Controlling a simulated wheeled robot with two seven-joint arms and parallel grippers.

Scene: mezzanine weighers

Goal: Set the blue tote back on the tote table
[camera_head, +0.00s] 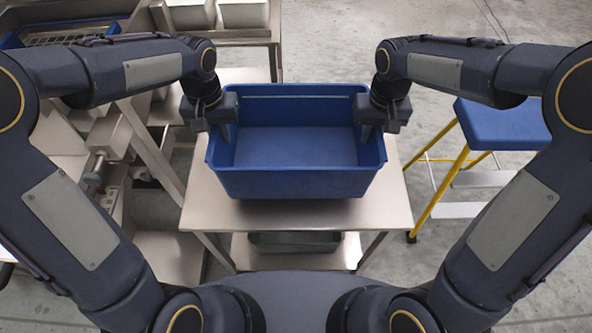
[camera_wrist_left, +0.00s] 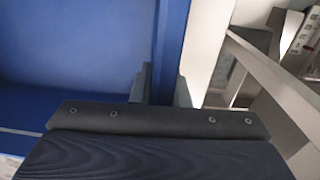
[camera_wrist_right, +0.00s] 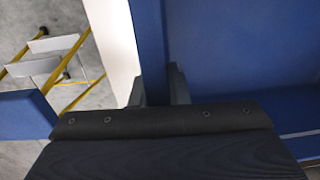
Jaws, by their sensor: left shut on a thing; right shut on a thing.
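The blue tote (camera_head: 295,184) is upright and empty, over the steel tote table (camera_head: 390,212) in the head view. A dark shadow lies under its near edge; I cannot tell whether its base touches the top or hangs just above it. My left gripper (camera_head: 229,128) is shut on the tote's left wall, and my right gripper (camera_head: 366,128) is shut on its right wall. The left wrist view shows the tote wall (camera_wrist_left: 172,40) between the left fingers. The right wrist view shows the opposite wall (camera_wrist_right: 148,40) between the right fingers.
A step stool with a blue top (camera_head: 505,122) and yellow legs stands right of the table. Steel benches and frames (camera_head: 150,150) stand close on the left. A dark bin (camera_head: 295,241) is on the table's lower shelf.

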